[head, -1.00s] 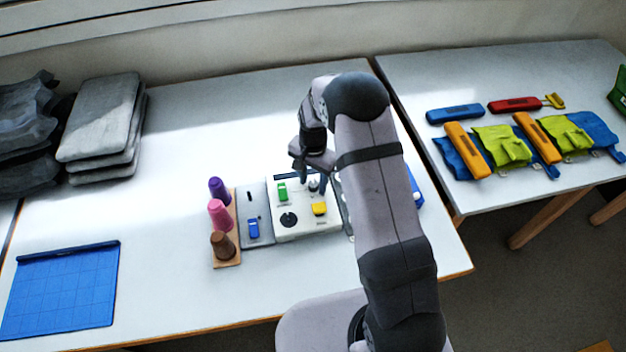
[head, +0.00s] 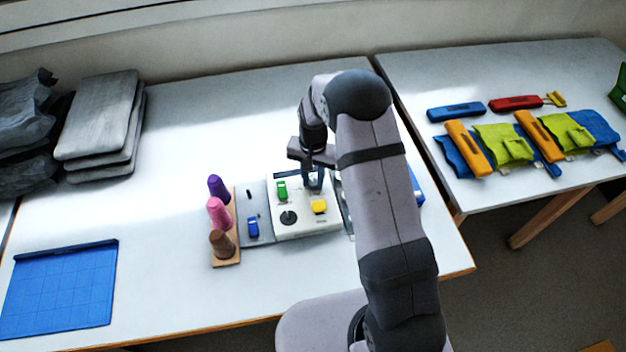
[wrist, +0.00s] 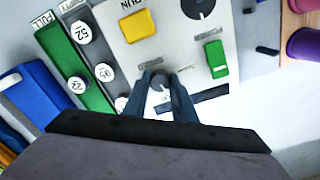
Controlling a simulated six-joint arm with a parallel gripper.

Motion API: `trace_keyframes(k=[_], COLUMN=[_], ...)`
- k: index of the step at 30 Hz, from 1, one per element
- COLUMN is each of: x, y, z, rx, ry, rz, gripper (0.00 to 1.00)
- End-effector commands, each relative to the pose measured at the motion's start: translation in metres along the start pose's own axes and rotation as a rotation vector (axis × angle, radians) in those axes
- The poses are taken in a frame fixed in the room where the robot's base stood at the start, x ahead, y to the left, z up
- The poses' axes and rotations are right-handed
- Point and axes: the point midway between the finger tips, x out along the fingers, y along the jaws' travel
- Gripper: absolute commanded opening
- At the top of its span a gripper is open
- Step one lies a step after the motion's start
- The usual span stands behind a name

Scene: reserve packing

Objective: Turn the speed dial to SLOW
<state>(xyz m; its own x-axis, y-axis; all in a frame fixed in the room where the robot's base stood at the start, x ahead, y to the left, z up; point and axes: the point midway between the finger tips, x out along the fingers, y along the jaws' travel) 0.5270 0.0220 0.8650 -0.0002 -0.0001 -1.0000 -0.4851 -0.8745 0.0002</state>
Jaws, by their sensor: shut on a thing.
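The white control panel (head: 305,228) lies on the table, with a black round dial (head: 288,217), a green switch (head: 282,190) and a yellow switch (head: 319,206). My gripper (head: 313,184) points down at the panel's far right part. In the wrist view my gripper (wrist: 161,82) is shut on a small grey knob (wrist: 160,79), which sits between the yellow switch (wrist: 138,25) and the green switch (wrist: 216,58). The black dial (wrist: 198,7) shows a white pointer line and is cut off by the frame's top edge. I cannot read any SLOW mark.
A grey plate with a blue switch (head: 253,228) adjoins the panel, then a rack with purple, pink and brown cones (head: 220,213). In the wrist view, numbered white discs (wrist: 81,32) lie beside the panel. A blue gridded mat (head: 60,288) lies at front left.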

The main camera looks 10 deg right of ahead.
Motion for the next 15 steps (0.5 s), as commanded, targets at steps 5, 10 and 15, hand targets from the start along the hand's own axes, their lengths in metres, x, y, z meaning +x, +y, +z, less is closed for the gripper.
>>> trace_keyframes(k=[5, 10, 15], x=[0.0009, 0.0008, 0.0004], y=[0.0003, 0.0007, 0.0009], z=[-0.0001, 0.0, -0.0003], rx=[-0.166, -0.328, -0.489], ry=[0.0, -0.001, 0.0], rz=[0.0, 0.0, 0.0], gripper=[0.02, 0.02, 0.02])
